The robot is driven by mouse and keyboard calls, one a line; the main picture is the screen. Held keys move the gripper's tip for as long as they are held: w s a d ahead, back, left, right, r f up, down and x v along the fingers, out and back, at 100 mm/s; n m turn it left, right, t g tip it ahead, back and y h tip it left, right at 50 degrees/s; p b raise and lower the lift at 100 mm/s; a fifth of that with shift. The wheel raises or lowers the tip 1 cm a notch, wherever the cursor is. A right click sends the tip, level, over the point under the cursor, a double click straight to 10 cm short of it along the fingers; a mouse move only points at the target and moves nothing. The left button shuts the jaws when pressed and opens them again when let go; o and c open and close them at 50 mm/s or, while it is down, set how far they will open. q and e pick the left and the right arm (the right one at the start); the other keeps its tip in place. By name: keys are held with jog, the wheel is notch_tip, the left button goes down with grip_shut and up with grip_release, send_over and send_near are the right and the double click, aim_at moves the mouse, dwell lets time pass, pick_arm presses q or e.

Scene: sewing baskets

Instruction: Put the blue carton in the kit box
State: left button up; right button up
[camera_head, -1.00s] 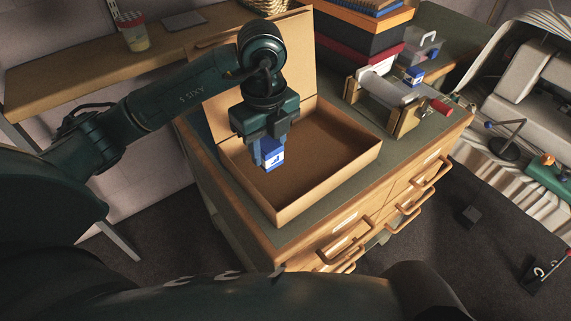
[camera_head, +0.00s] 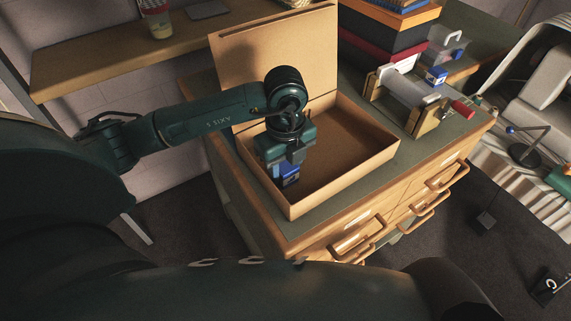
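The kit box (camera_head: 350,182) is an open brown cardboard box with its lid raised at the back, on top of a wooden drawer cabinet. My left gripper (camera_head: 284,168) points down inside the left part of the box. Its fingers are around the blue carton (camera_head: 290,179), a small blue block with a white label. The carton is low in the box, near the left wall; I cannot tell whether it touches the floor of the box. The gripper hides the carton's upper part. My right gripper is not in view.
A clear-sided device with a red knob (camera_head: 462,109) stands right of the box. Another blue-and-white carton (camera_head: 436,75) is behind it. Stacked boxes (camera_head: 385,40) stand at the back. A striped cup (camera_head: 158,20) is on the wooden shelf at left.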

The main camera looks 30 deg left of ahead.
aim_at(286, 165)
pick_arm(q)
jog(key=shift+o, duration=0.8)
jog(key=shift+r, duration=0.1)
jog(key=shift+r, duration=0.25)
notch_tip(286, 165, up, 12)
jog(key=shift+f, duration=0.15)
